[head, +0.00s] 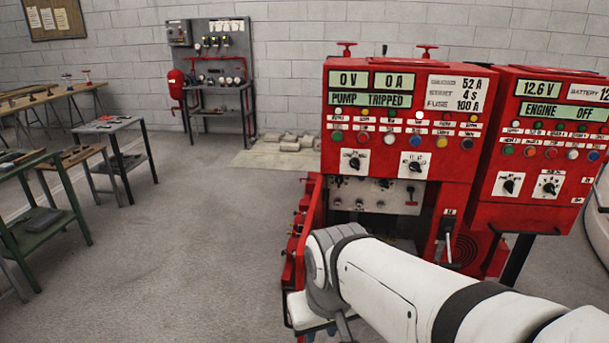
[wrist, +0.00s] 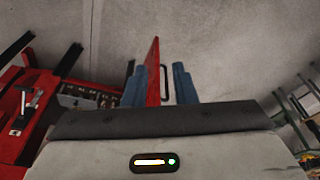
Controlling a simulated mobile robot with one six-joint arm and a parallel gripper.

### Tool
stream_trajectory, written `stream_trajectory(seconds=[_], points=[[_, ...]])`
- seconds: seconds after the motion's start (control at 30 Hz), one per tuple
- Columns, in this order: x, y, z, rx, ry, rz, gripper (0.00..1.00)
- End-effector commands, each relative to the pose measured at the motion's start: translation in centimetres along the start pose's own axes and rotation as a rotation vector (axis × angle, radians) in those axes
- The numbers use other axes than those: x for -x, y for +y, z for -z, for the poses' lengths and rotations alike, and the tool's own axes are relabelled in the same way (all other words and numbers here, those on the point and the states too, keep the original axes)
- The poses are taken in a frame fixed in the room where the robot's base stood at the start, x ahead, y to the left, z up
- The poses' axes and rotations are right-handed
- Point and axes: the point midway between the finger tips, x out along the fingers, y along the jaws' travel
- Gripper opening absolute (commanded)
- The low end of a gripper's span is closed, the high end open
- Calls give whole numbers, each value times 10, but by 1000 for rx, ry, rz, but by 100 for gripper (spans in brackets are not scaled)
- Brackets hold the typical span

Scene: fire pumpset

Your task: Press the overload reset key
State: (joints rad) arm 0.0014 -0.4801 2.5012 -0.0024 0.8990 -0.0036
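The left red control panel (head: 395,130) reads 0 V, 0 A and "PUMP TRIPPED". It has rows of coloured buttons and two rotary switches. Below it, a red cabinet stands open, with a grey inner plate (head: 374,196) carrying small knobs. Its red door (head: 312,215) is swung out to the left. I cannot tell which part is the overload reset key. My gripper (wrist: 159,82) is open, its two blue fingers apart. A red panel edge with a black handle shows between them in the wrist view; contact is unclear. In the head view my arm hides the cabinet's lower part.
A second red panel (head: 550,135), reading 12.6 V and "ENGINE OFF", stands close on the right. Benches (head: 110,130) stand at the left, and a grey test board (head: 212,70) is at the back wall. The floor between is clear.

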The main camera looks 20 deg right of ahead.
Motion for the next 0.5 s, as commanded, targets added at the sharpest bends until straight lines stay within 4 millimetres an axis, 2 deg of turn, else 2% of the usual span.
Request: stream_trajectory(seconds=[0.03,0.3,0.5], points=[[0,0,0,0,0,0,21],[0,0,0,0,0,0,0],[0,0,0,0,0,0,0]])
